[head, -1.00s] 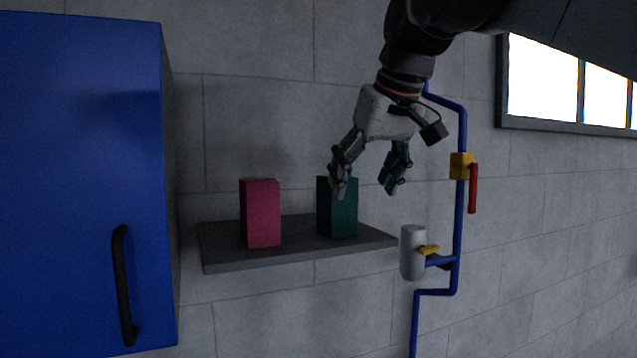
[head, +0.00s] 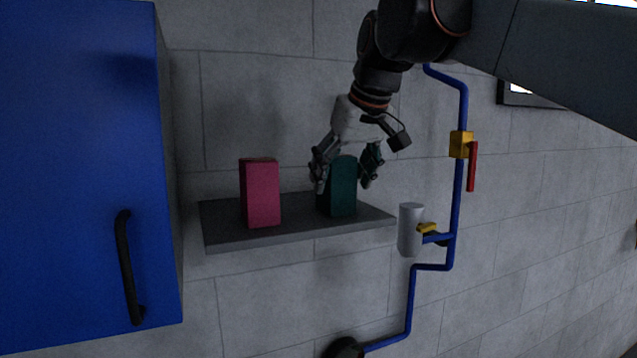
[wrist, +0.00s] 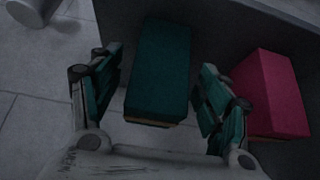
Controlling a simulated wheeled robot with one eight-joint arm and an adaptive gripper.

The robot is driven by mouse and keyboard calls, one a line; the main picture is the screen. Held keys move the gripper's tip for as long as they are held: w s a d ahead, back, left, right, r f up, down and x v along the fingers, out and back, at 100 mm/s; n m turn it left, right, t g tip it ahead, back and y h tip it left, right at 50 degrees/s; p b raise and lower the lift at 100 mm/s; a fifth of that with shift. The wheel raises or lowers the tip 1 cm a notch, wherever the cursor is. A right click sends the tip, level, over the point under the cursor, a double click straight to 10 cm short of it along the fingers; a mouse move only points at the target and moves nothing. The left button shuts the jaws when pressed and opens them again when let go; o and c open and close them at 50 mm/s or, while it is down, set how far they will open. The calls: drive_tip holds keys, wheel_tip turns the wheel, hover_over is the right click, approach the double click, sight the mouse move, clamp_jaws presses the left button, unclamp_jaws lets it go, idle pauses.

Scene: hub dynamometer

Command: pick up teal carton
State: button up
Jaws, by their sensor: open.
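The teal carton (head: 339,188) stands upright on the right part of a grey wall shelf (head: 228,240). In the wrist view the teal carton (wrist: 160,70) lies between the two fingers, with a gap on each side. My gripper (head: 345,180) is open, with its fingers on either side of the carton's upper part. My gripper also shows in the wrist view (wrist: 160,95). The side of the carton facing the wall is hidden.
A pink carton (head: 260,193) stands left of the teal one, close to one finger in the wrist view (wrist: 270,92). A blue cabinet (head: 85,180) is at the left. A blue pipe (head: 457,200) with a grey cylinder (head: 410,230) runs right of the shelf.

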sight(336, 190)
drive_tip(key=p+x, duration=0.1)
drive_tip(key=x, duration=0.3)
drive_tip(key=shift+w+a+f, duration=0.1)
drive_tip(key=shift+w, duration=0.25)
drive_tip(key=c, duration=1.2)
